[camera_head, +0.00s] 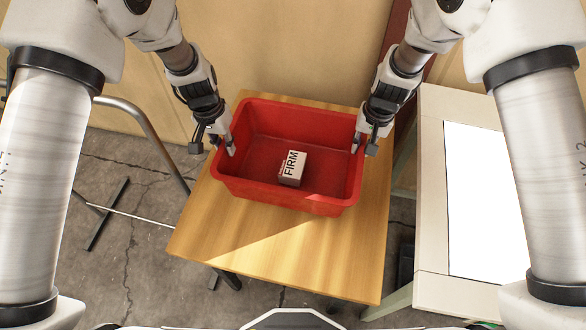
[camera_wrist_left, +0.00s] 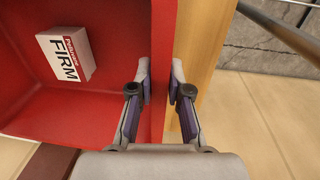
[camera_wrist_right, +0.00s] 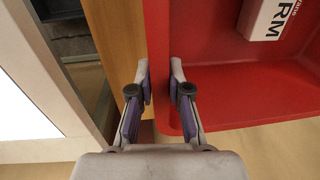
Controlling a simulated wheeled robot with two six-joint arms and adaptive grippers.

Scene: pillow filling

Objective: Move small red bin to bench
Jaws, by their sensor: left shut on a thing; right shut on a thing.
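The small red bin (camera_head: 285,197) sits on a wooden table (camera_head: 270,245) in the head view. A white box marked FIRM (camera_head: 292,168) lies inside it. My left gripper (camera_head: 231,146) is shut on the bin's left wall; in the left wrist view its fingers (camera_wrist_left: 158,90) straddle the red rim (camera_wrist_left: 164,40). My right gripper (camera_head: 358,143) is shut on the bin's right wall; in the right wrist view its fingers (camera_wrist_right: 160,88) straddle that rim (camera_wrist_right: 157,30). The bin looks level. I cannot tell whether its base touches the tabletop.
A pale bench or stand with a bright white panel (camera_head: 485,200) stands right of the table, close to it. A curved grey metal rail (camera_head: 150,130) is at the left. A tan wall (camera_head: 290,45) is behind. The table's front part is clear.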

